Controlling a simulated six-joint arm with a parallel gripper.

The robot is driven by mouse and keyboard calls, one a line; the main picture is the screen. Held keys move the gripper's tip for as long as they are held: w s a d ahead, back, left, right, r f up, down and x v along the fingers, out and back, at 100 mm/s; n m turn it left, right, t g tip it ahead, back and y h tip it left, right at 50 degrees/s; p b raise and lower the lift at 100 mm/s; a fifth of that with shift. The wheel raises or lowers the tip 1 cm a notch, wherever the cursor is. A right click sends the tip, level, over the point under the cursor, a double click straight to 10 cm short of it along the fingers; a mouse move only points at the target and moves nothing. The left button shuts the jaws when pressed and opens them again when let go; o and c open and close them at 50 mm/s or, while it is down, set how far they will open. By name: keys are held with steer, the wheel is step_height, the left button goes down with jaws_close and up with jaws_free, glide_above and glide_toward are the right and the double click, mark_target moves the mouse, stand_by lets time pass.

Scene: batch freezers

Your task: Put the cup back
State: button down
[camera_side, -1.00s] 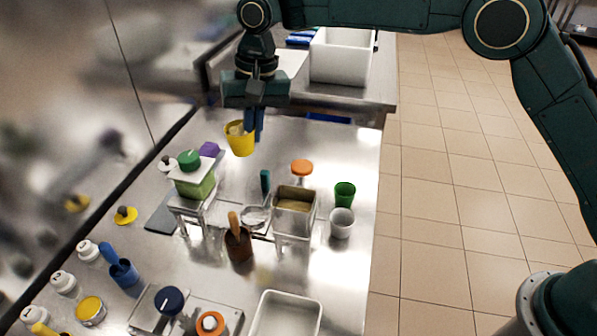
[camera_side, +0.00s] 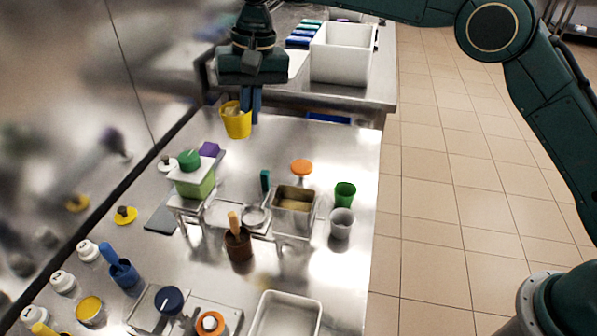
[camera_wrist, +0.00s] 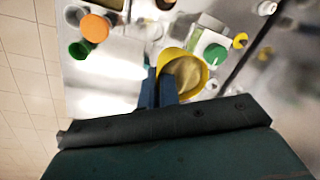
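A yellow cup (camera_side: 236,124) with something beige inside hangs upright at my gripper (camera_side: 250,108), above the far part of the steel table. The blue fingers are shut on the cup's right wall at the rim. In the wrist view the cup (camera_wrist: 203,77) shows from above, just right of the fingers (camera_wrist: 159,85). The exact pinch on the wall is partly hidden. A green cup (camera_side: 345,194) and a whitish cup (camera_side: 341,224) stand at the table's right side.
A green-lidded machine (camera_side: 192,180) and a steel-tub machine (camera_side: 294,207) stand mid-table, with an orange-topped item (camera_side: 302,168) behind. A brown pot (camera_side: 238,247) stands in front. A white bin (camera_side: 340,54) sits on the far counter. The far table (camera_side: 320,140) is clear.

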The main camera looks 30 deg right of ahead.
steer(key=shift+d+r, duration=0.15)
steer(key=shift+r, duration=0.35)
steer(key=s+d+n, duration=0.2)
steer(key=s+d, duration=0.4)
steer(key=s, duration=0.3)
steer(key=s+d+n, duration=0.2)
steer(key=s+d, duration=0.3)
steer(key=s, duration=0.4)
step_height(320, 180, down, 6)
steer(key=shift+w+d+f+g, duration=0.15)
steer(key=shift+w+g, duration=0.1)
steer(key=shift+g, duration=0.05)
steer(key=shift+f, duration=0.1)
step_height(320, 180, down, 16)
steer(key=shift+r, duration=0.1)
stand_by(0.3)
steer(key=shift+f, duration=1.95)
steer(key=shift+f, duration=0.1)
